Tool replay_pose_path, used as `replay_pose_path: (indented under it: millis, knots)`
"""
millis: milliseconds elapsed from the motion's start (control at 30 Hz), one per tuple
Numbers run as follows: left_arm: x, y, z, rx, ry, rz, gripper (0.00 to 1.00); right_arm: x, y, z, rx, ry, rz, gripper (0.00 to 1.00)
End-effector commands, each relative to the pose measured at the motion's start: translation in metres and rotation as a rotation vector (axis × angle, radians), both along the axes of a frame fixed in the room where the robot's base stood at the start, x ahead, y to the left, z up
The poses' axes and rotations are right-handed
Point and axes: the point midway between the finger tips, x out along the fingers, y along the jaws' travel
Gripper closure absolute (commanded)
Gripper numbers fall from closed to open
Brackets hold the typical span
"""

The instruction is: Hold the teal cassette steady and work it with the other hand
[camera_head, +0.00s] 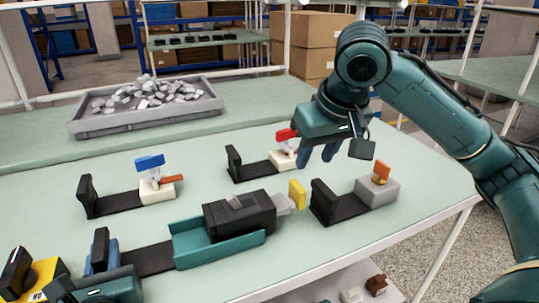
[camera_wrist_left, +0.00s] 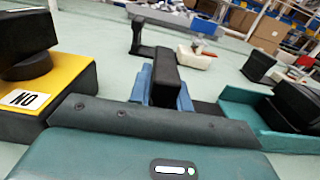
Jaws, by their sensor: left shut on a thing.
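The teal cassette (camera_head: 220,251) is an open-sided teal tray on the table with a black block (camera_head: 240,217) in it. A pale grey piece and a yellow tab (camera_head: 297,194) stick out at its right end. A black bar runs left from it to a black upright handle (camera_wrist_left: 166,70). My left gripper (camera_head: 100,248) is shut on this handle, its blue fingers on either side; the cassette shows at the right of the left wrist view (camera_wrist_left: 262,120). My right gripper (camera_head: 318,153) hangs above the table behind the cassette, fingers apart and apparently empty, just right of a red tab (camera_head: 286,134).
Similar black stands carry a blue tab (camera_head: 150,162), the red tab and an orange tab (camera_head: 382,168). A grey tray (camera_head: 145,121) of grey pieces stands behind. The table's right front is clear.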

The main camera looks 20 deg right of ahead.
Motion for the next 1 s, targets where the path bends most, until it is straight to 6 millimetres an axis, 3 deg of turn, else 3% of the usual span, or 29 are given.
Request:
replay_pose_path:
  millis: [167, 200, 500, 767, 1000]
  knots:
    - [0.0, -0.001, 0.0, -0.002, 0.0, -0.004, 1.0, 0.0, 0.0, 0.0, 0.0, 0.0, 0.0, 0.62]
    - [0.0, -0.001, 0.0, -0.002, 0.0, -0.004, 0.8, 0.0, 0.0, 0.0, 0.0, 0.0, 0.0, 0.62]
    - [0.0, -0.001, 0.0, -0.001, 0.0, -0.002, 0.55, 0.0, 0.0, -0.001, 0.0, 0.0, 0.0, 0.62]
    - [-0.002, -0.001, 0.0, -0.001, 0.001, -0.002, 0.55, 0.0, 0.0, -0.001, 0.0, 0.0, 0.0, 0.62]
    - [-0.034, -0.001, -0.002, -0.002, 0.005, -0.005, 0.55, 0.0, 0.0, -0.001, 0.0, 0.0, 0.0, 0.62]
